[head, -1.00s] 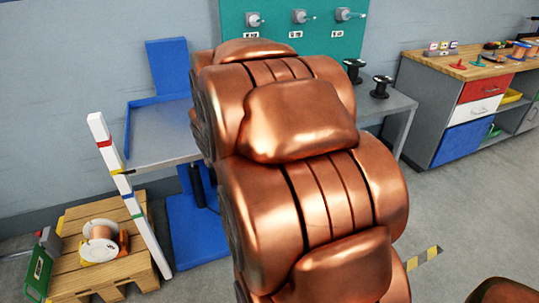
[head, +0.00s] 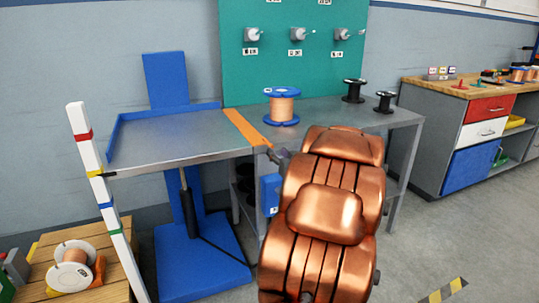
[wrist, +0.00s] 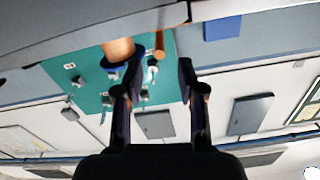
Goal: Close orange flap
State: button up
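The orange flap (head: 246,128) is a narrow strip at the seam between the blue-edged lift table and the grey workbench. In the head view it appears to lie about level with the tops. In the wrist view the flap (wrist: 160,43) shows as an orange piece beyond the fingers, near the blue-flanged spool. My gripper (head: 274,157) is just off the flap's front end, small and partly hidden by my copper-coloured arm. In the wrist view my gripper (wrist: 158,84) has its two dark fingers apart, with nothing between them. I cannot tell whether it touches the flap.
A copper spool with blue flanges (head: 282,106) stands right of the flap. Two black spools (head: 354,90) stand farther right on the grey workbench (head: 325,108). The lift table (head: 170,145) top is bare. A striped post (head: 100,190) stands at front left.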

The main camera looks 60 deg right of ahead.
aim_at(269, 143)
jog(key=b+x, duration=0.2)
jog(key=x, duration=0.4)
jog(key=shift+w+d+f, duration=0.1)
jog(key=shift+w+f, duration=0.05)
jog(key=shift+w+d, duration=0.4)
jog(key=shift+w, duration=0.15)
jog(key=shift+c, duration=0.2)
grip_shut()
